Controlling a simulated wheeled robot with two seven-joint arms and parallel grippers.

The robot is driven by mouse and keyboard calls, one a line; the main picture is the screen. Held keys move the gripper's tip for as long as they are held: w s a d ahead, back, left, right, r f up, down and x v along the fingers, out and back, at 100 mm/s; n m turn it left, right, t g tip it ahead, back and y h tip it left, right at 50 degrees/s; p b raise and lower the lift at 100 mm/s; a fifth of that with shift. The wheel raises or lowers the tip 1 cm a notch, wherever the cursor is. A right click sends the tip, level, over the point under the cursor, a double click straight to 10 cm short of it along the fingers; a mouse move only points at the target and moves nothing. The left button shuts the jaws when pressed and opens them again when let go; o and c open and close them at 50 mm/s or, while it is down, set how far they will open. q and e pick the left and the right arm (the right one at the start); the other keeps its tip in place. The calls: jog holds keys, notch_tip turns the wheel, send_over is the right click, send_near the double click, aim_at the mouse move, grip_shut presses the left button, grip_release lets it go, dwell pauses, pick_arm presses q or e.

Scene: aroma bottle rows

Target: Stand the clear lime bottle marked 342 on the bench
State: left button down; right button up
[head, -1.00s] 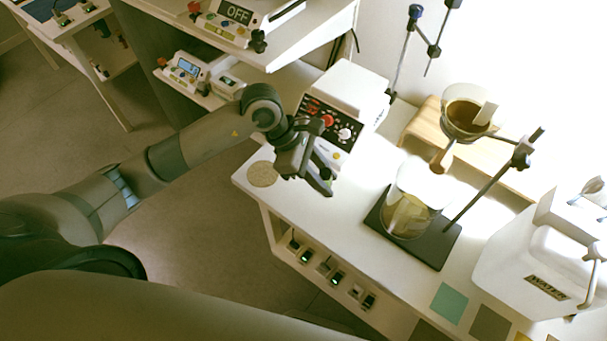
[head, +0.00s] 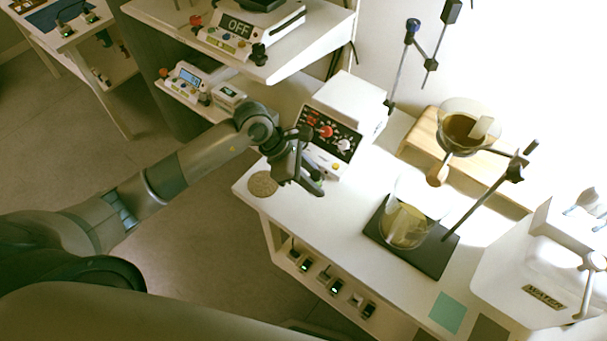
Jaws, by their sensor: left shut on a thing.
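My left gripper (head: 311,183) is over the near left part of the white bench (head: 345,205), in front of a white box with red and white knobs. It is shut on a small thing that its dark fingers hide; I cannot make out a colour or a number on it. A round cork-coloured mat (head: 263,184) lies at the bench's left corner, just left of the gripper. I cannot pick out a lime bottle marked 342. Several small dark items (head: 331,285) with green spots stand in the rack below the bench edge; their marks are too small to read. My right gripper is out of view.
The white knob box (head: 345,115) stands behind the gripper. A glass beaker (head: 405,228) on a dark stand base (head: 445,258) is to the right, under a funnel (head: 467,128). A white water container (head: 525,270) is at far right. Bare bench lies between gripper and beaker.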

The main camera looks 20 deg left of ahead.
pick_arm(q)
jog(key=w+a+f+p, duration=0.1)
jog(key=w+a+f, duration=0.1)
jog(key=w+a+f+p, duration=0.1)
jog(key=w+a+f, duration=0.1)
jog(key=w, duration=0.1)
jog(key=shift+a, duration=0.2)
jog(key=shift+w+a+f, duration=0.25)
jog(key=shift+w, duration=0.1)
jog(key=shift+f, duration=0.25)
notch_tip(320, 180, down, 3)
jog(key=shift+r+p, duration=0.1)
jog(key=shift+p, duration=0.8)
jog(key=shift+f, duration=0.35)
jog(key=shift+f, duration=0.1)
